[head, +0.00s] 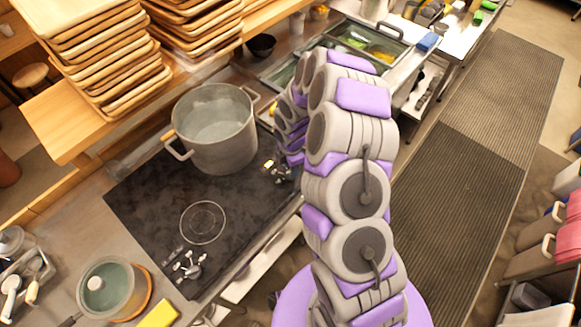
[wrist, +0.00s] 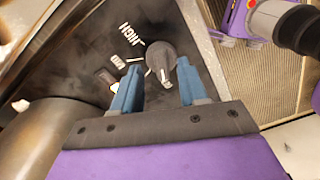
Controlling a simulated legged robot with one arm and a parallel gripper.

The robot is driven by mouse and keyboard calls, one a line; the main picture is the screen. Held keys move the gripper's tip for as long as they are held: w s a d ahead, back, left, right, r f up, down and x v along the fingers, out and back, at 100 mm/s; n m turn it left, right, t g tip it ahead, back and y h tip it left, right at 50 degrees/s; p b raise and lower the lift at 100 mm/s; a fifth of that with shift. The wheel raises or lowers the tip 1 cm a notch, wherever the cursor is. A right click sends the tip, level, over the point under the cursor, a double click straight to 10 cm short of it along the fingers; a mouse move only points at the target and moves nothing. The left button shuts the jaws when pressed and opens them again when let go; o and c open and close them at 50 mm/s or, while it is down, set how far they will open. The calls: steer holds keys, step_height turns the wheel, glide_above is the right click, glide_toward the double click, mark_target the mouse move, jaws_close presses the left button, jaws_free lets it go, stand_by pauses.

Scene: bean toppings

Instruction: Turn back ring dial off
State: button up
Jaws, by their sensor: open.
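The back ring dial (wrist: 161,64) is a round grey knob with a pale pointer, in the wrist view on the black cooktop (wrist: 85,60). White "HIGH" lettering and other marks are printed beside it. My gripper (wrist: 158,75) is open, with its two blue fingers pointing at the dial, one on either side of it in the picture. I cannot tell whether they touch it. In the head view my arm reaches over the cooktop's right edge and hides most of the gripper. A second dial (head: 188,268) stands near the front ring (head: 203,222).
A large grey pot (head: 215,140) stands on the back of the cooktop, close to my gripper. Stacked wooden trays (head: 100,60) stand behind. A ribbed floor mat (head: 460,180) lies at right.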

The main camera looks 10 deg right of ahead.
step_height(320, 180, up, 16)
steer(key=shift+f, duration=0.15)
stand_by(0.7)
steer(key=s+r+m+b, duration=0.3)
steer(key=s+r+m, duration=0.1)
steer(key=s, duration=0.4)
steer(key=s+r+m+b, duration=0.3)
steer(key=s+m, duration=0.2)
steer(key=s, duration=0.2)
steer(key=s+f+m+g+b, duration=0.1)
steer(key=s+m+b, duration=0.3)
steer(key=s+m, duration=0.7)
steer(key=s+d, duration=0.1)
steer(key=s, duration=0.7)
steer(key=shift+s+f+m+g+b, duration=0.3)
steer(key=shift+s+m+g+b, duration=0.1)
